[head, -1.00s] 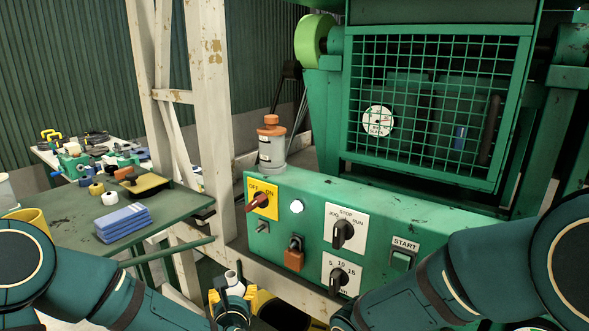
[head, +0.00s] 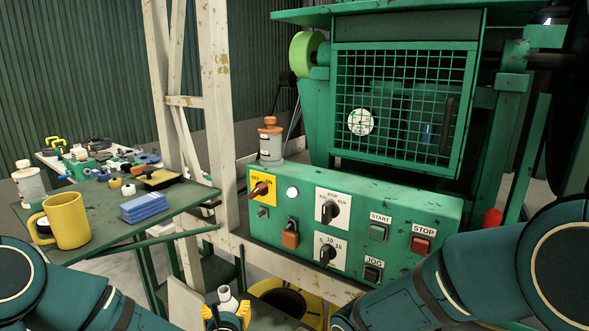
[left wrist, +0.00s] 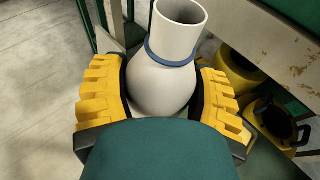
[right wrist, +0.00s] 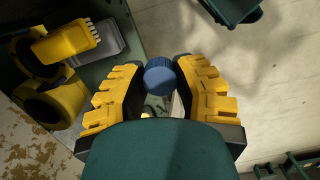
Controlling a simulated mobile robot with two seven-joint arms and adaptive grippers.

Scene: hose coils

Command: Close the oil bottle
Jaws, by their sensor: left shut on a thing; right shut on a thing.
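A white oil bottle (left wrist: 165,75) with a round body, a blue ring and an open neck is held between the yellow-padded fingers of my left gripper (left wrist: 160,95). No cap is on its neck. The bottle (head: 227,298) also shows low in the head view, with my left gripper (head: 226,314) around it. A small blue cap (right wrist: 160,76) sits between the fingertips of my right gripper (right wrist: 162,88), which is shut on it. My right gripper is not visible in the head view; the cap and bottle are in no view together.
A green machine panel (head: 390,215) with switches and a wire-mesh guard stands ahead. A grey bottle with an orange top (head: 270,145) is on its ledge. The green table (head: 100,222) at left bears a yellow mug (head: 68,220), a white bottle (head: 28,184) and blue blocks (head: 146,207).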

